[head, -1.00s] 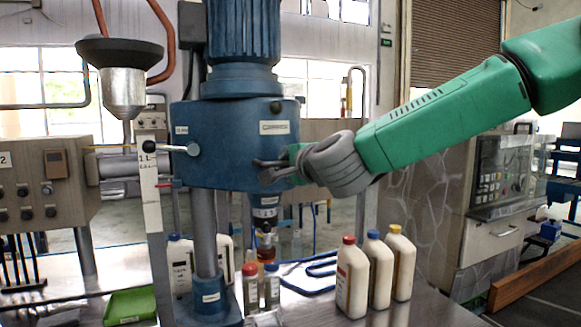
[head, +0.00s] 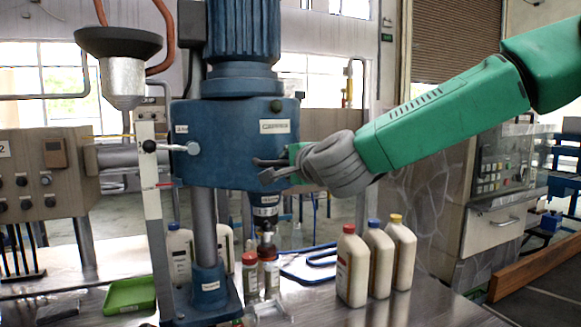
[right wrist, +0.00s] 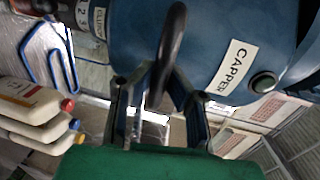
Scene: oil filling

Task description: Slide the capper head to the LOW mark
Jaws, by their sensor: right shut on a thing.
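The blue capper head (head: 235,142), with a white CAPPER label, sits on a grey upright column (head: 203,228). The head also shows in the right wrist view (right wrist: 235,40). My right gripper (head: 272,170) is at the head's right side. In the right wrist view its fingers (right wrist: 160,100) are shut around the head's dark curved handle (right wrist: 173,38). A white scale post (head: 154,225) stands left of the column. A thin red mark (head: 163,185) shows at it, but the lettering is too small to read, so I cannot tell which is LOW. My left gripper is out of view.
Below the head's spindle (head: 266,225) stand small red-capped bottles (head: 250,275). White bottles with red, blue and yellow caps (head: 352,270) stand to the right. A green tray (head: 130,295) lies at the left. A black-rimmed funnel (head: 118,42) is at upper left.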

